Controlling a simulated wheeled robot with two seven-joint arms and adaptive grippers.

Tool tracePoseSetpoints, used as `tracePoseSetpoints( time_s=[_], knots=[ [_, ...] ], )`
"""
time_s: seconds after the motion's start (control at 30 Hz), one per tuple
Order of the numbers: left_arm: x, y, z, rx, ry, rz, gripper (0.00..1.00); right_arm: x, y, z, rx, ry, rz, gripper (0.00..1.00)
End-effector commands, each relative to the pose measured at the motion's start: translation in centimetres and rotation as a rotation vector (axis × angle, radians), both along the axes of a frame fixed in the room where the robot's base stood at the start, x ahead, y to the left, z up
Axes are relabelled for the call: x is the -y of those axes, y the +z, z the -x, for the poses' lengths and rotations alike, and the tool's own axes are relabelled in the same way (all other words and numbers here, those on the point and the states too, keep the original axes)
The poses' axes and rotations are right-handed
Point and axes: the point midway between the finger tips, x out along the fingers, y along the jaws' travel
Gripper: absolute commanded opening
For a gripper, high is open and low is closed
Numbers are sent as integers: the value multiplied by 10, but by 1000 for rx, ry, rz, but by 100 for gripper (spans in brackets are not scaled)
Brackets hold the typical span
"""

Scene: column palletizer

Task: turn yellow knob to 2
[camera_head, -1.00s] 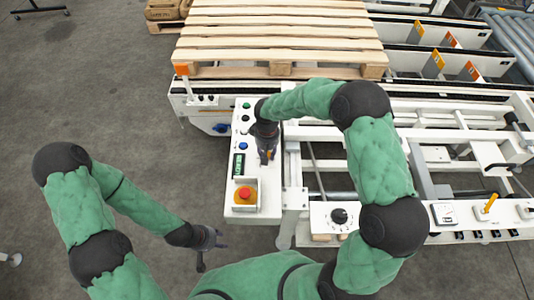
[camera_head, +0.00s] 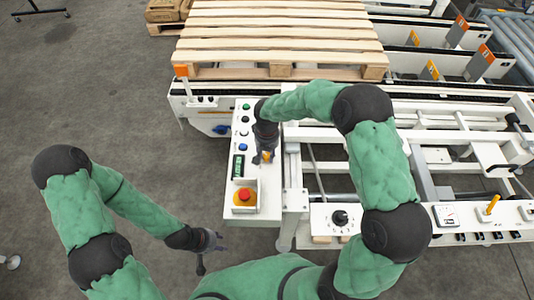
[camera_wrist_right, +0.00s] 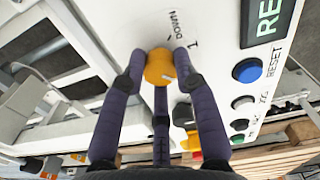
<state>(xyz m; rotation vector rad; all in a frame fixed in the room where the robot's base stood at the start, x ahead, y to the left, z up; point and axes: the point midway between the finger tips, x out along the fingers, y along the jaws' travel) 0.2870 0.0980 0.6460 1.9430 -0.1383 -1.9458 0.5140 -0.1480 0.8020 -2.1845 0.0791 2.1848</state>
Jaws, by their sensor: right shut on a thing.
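The yellow knob (camera_wrist_right: 160,66) sits on a white control panel (camera_head: 240,210). In the right wrist view it is between the fingers of my right gripper (camera_wrist_right: 160,75), which is shut on it. The panel lettering beside it reads "DOWN" and a "1"; other markings are hidden. In the head view the right gripper (camera_head: 264,157) covers most of the knob, and a bit of yellow shows at its tip. My left gripper (camera_head: 212,250) hangs over the floor at lower left, away from the panel; its fingers are too small to judge.
The panel also has a red emergency button (camera_head: 244,196), a green display (camera_head: 238,167), a blue button (camera_wrist_right: 247,70) and other buttons. A wooden pallet (camera_head: 280,30) lies on the conveyor behind. A black dial (camera_head: 340,218) is to the right.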

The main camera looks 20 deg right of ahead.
Motion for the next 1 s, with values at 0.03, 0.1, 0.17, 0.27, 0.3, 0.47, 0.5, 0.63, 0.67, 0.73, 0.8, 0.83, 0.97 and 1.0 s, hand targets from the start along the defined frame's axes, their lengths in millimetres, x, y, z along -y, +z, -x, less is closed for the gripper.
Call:
tracePoseSetpoints(
  time_s=[0.03, 0.1, 0.17, 0.27, 0.3, 0.47, 0.5, 0.63, 0.67, 0.73, 0.8, 0.83, 0.97, 1.0],
  knots=[
    [0, 0, 0, 0, 0, 0, 40, 0, -1, 2, -5, 0, 1, 0],
    [0, 0, 0, 0, 0, 0, 40, 0, -1, 2, -5, 0, 1, 39],
    [0, 0, 0, 0, 0, 0, 40, 0, -1, 2, -5, 1, 0, 54],
    [0, 0, 0, 0, 0, 0, 40, 0, -1, 1, -3, 1, 0, 54],
    [0, 0, 0, 0, 0, 0, 40, 0, -1, 1, -3, 1, 0, 54],
    [0, 0, 0, 0, 0, 0, 40, 0, 0, 0, -1, 1, 0, 54],
    [0, 0, 0, 0, 0, 0, 40, 0, 1, 0, -1, 1, 0, 54],
    [0, 0, 0, 0, 0, 0, 40, 0, 10, -1, 2, 1, 0, 54],
    [0, 0, 0, 0, 0, 0, 40, 0, 13, -1, 3, 2, 0, 54],
    [0, 0, 0, 0, 0, 0, 40, 0, 25, -1, 3, 1, 0, 54],
    [0, 0, 0, 0, 0, 0, 40, 0, 38, -1, 3, 0, -1, 54],
    [0, 0, 0, 0, 0, 0, 40, 0, 44, -1, 4, 0, -1, 54],
    [0, 0, 0, 0, 0, 0, 40, 0, 70, -1, 2, 1, -1, 54],
    [0, 0, 0, 0, 0, 0, 40, 0, 78, -1, 2, 1, -1, 54]
  ],
)
